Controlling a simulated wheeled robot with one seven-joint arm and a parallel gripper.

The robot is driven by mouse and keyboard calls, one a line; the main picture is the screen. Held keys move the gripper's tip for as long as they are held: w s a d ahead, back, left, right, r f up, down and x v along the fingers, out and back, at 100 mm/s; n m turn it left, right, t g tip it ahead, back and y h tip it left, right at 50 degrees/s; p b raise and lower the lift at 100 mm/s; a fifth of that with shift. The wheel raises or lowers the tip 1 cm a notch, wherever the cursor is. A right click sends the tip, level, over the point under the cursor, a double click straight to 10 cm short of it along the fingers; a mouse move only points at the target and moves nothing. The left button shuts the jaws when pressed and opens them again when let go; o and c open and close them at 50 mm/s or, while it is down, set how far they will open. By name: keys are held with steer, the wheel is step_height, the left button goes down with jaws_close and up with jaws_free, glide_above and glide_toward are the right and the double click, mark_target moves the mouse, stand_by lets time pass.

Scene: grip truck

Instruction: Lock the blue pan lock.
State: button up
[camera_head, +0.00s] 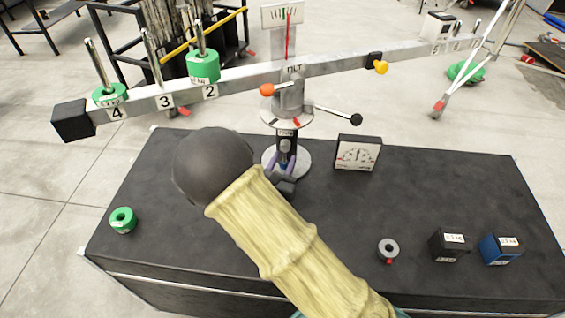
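A silver pan-and-tilt head stands on a column (287,140) with a round base on the black table. A small blue part (287,160), apparently the blue pan lock, shows low on this column, below a dark label band. Purple finger-like pieces flank it. They appear to be the tips of my gripper (286,165), with a dark grey body just below. My beige-sleeved arm and its dark round joint cover most of the gripper. I cannot tell whether the fingers touch the lock or how far apart they are. The lock's exact position is too small to read.
A long tilted beam (240,84) with green weights (203,66) crosses above the table. An orange knob (267,90) and a black-tipped handle (356,119) stick out from the head. A dial gauge (357,153) stands right of the column; blocks (449,245) sit front right.

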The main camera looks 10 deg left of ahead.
jaws_close()
